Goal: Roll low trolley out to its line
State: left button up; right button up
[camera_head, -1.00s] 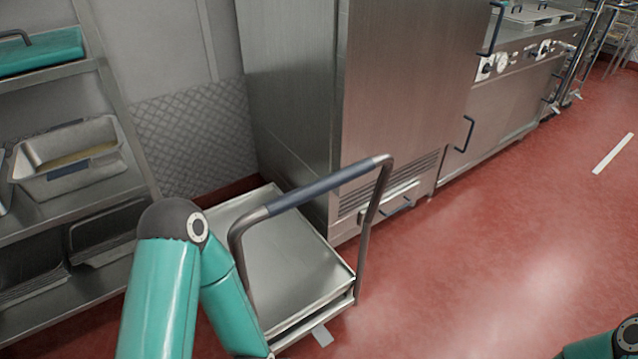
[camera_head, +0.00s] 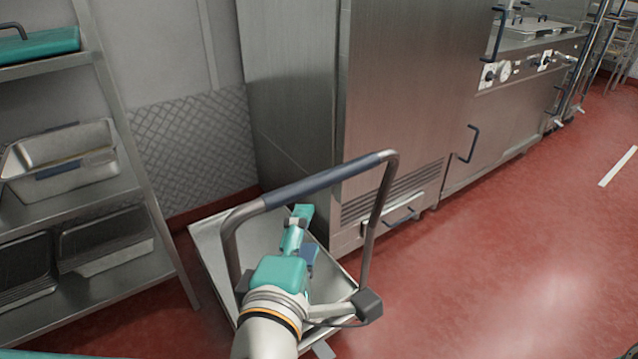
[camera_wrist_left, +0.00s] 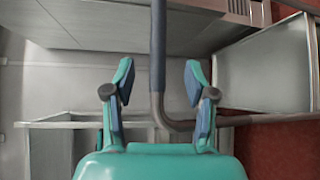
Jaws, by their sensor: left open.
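The low trolley has a flat steel deck (camera_head: 210,245) and a raised bent-tube handle with a dark blue grip (camera_head: 325,183). It stands beside the tall steel cabinet. My left gripper (camera_head: 300,222) is open, just below the grip in the head view and over the deck. In the left wrist view my open fingers (camera_wrist_left: 158,88) lie either side of the blue grip (camera_wrist_left: 158,45), which runs up the picture between them. I cannot tell whether either finger touches it. My arm hides part of the deck. My right gripper is out of view.
A steel rack (camera_head: 115,200) with pans stands at the left. The tall cabinet (camera_head: 400,90) stands right behind the trolley, with a lower appliance (camera_head: 510,110) beyond. A white floor line (camera_head: 618,167) lies at the right; a pale mark (camera_head: 322,349) lies near the trolley. Red floor at right is clear.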

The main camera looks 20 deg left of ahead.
pick_arm(q)
jog(key=p, duration=0.7)
send_near(322, 186)
jog(key=w, duration=0.4)
jog(key=shift+w+a+f, duration=0.1)
jog(key=shift+w+a, duration=0.1)
jog(key=shift+a, duration=0.05)
jog(key=w, duration=0.2)
jog(key=w+f+b, duration=0.1)
jog(key=w, duration=0.3)
jog(key=shift+w+a+f, duration=0.15)
jog(key=shift+a, duration=0.2)
jog(key=shift+w, duration=0.85)
jog(key=shift+f, duration=0.1)
grip_shut()
